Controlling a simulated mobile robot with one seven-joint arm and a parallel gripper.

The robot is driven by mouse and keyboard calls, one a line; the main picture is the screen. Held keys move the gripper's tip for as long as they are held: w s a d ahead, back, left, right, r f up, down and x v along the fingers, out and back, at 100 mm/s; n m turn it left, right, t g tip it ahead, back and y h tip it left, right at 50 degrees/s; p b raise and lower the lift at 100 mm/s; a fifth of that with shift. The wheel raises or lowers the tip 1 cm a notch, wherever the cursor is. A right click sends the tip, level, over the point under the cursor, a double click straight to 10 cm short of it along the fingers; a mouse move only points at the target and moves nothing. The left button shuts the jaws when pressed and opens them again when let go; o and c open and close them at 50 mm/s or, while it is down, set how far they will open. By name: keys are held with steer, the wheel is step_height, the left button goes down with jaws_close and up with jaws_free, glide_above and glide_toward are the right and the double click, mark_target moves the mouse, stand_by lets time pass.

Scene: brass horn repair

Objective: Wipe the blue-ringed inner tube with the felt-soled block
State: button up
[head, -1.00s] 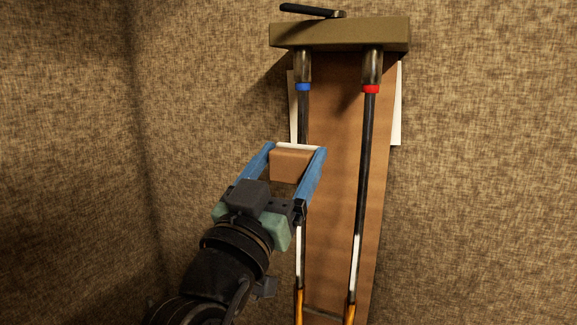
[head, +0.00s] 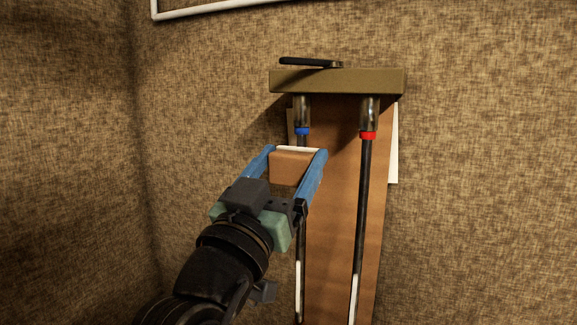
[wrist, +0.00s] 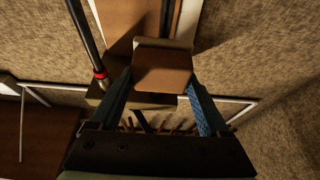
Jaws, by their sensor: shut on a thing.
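The blue-ringed inner tube (head: 301,245) is a dark, shiny upright rod on a brown board, with its blue ring (head: 302,132) near the top. My gripper (head: 296,153) is shut on the felt-soled block (head: 289,168), a brown block with a white sole along its far edge. The block (wrist: 162,76) is in front of the tube, just below the blue ring, and hides part of it. I cannot tell whether the felt touches the tube. In the wrist view the tube (wrist: 165,16) runs up behind the block, and its ring is hidden.
A second tube (head: 362,215) with a red ring (head: 368,135) stands close on the right. An olive bar (head: 337,82) with a black lever (head: 310,63) caps both tubes. The brown board (head: 334,220) lies behind. A white frame (head: 215,9) is on the wall above.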

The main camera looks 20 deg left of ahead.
mark_target(299, 237)
step_height(299, 237, up, 2)
steer(key=shift+r+p, duration=0.2)
steer(key=shift+p, duration=0.3)
steer(key=shift+f+b, duration=0.15)
steer(key=shift+b, duration=0.2)
step_height(299, 237, down, 16)
steer(key=b, duration=1.6)
steer(key=shift+b, duration=0.35)
steer(key=shift+s+a+b, duration=0.1)
steer(key=shift+s+b, duration=0.2)
steer(key=shift+s, duration=2.65)
